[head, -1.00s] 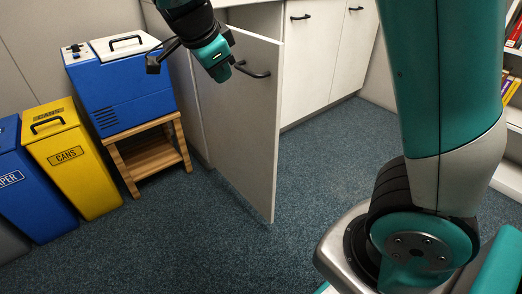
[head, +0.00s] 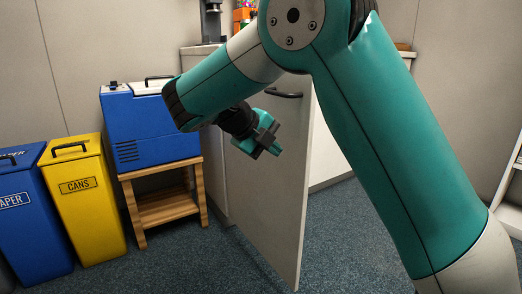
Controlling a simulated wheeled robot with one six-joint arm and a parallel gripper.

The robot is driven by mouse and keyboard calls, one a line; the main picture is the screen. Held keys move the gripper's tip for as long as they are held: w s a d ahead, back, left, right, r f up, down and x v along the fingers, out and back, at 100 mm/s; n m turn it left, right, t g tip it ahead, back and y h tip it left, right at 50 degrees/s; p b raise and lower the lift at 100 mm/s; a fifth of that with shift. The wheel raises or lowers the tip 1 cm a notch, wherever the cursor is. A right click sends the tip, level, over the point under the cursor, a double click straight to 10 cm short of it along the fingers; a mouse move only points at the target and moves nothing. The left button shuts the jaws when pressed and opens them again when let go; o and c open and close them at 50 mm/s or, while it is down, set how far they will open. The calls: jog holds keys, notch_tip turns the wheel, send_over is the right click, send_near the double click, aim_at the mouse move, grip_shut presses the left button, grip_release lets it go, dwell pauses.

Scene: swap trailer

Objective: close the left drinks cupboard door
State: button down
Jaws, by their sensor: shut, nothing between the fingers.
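The left drinks cupboard door (head: 268,205) is a pale grey panel with a dark bar handle (head: 284,94) near its top. It stands swung open, its free edge out toward me over the floor. My gripper (head: 268,150) is shut and empty, in front of the upper part of the door and below the handle. I cannot tell whether it touches the panel. My arm hides part of the door's top and most of the cupboard behind it.
A yellow cans bin (head: 86,205) and a blue paper bin (head: 30,215) stand farther left. A white shelf (head: 511,200) is at the right edge. Carpet is clear in front.

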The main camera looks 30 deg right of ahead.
aim_at(298, 154)
jog(key=d, duration=0.1)
jog(key=d+f+b, duration=0.1)
jog(key=d, duration=0.2)
jog(key=shift+w+d+f+b, duration=0.1)
jog(key=shift+f+b, duration=0.2)
jog(key=shift+f, duration=0.1)
jog(key=shift+d+r, duration=0.15)
jog(key=shift+d, duration=0.6)
jog(key=shift+d, duration=0.1)
